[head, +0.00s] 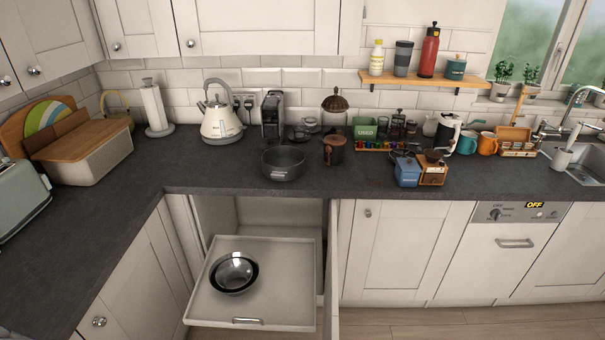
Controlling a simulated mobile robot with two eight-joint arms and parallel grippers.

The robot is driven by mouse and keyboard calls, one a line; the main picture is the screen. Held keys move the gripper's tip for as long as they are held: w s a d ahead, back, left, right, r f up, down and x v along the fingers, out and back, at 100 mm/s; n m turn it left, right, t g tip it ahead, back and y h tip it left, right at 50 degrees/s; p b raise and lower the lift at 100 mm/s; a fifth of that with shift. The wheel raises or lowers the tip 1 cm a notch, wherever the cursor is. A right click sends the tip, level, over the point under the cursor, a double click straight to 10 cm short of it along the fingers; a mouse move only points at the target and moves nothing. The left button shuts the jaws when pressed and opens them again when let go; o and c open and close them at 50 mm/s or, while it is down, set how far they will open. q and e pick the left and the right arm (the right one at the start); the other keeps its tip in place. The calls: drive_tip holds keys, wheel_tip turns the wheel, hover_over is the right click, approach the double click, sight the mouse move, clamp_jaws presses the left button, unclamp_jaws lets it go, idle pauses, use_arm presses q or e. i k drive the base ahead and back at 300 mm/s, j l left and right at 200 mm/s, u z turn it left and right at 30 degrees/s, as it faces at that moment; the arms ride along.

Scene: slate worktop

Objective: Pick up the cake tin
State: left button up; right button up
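A dark grey round tin (284,164), which looks like the cake tin, stands upright on the slate worktop (235,178) near its front edge, above the open cabinet. It is open at the top and has a small light clasp or handle low on its front. No other thing in view looks more like a cake tin. Neither of my grippers shows in the head view.
A pulled-out drawer (204,303) below the tin holds nested metal bowls (233,272). An open cabinet door (332,262) stands beside it. Worktop left of the tin is clear.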

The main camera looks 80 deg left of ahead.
sight(289, 161)
drive_tip(key=i+l+u, duration=0.25)
drive_tip(key=i+u, duration=0.15)
drive_tip(key=i+l+u, duration=0.45)
drive_tip(key=i+u, duration=0.2)
drive_tip(key=u, duration=0.2)
drive_tip(key=i+u, duration=0.2)
drive_tip(key=u, duration=0.2)
drive_tip(key=i+u, duration=0.2)
drive_tip(key=u, duration=0.2)
drive_tip(key=i+l+u, duration=0.1)
drive_tip(key=u, duration=0.3)
drive_tip(key=i+u, duration=0.15)
drive_tip(key=u, duration=0.25)
drive_tip(key=i+l+u, duration=0.1)
drive_tip(key=u, duration=0.25)
drive_tip(key=i+l+u, duration=0.15)
drive_tip(key=u, duration=0.25)
drive_tip(key=i+l+u, duration=0.15)
drive_tip(key=u, duration=0.25)
drive_tip(key=i+l+u, duration=0.2)
drive_tip(key=u, duration=0.15)
drive_tip(key=i+l+u, duration=0.1)
drive_tip(key=l+u, duration=0.15)
drive_tip(key=u, duration=0.15)
drive_tip(key=i+l+u, duration=0.15)
drive_tip(key=l+u, duration=0.4)
drive_tip(key=i+l+u, duration=0.15)
drive_tip(key=l, duration=0.15)
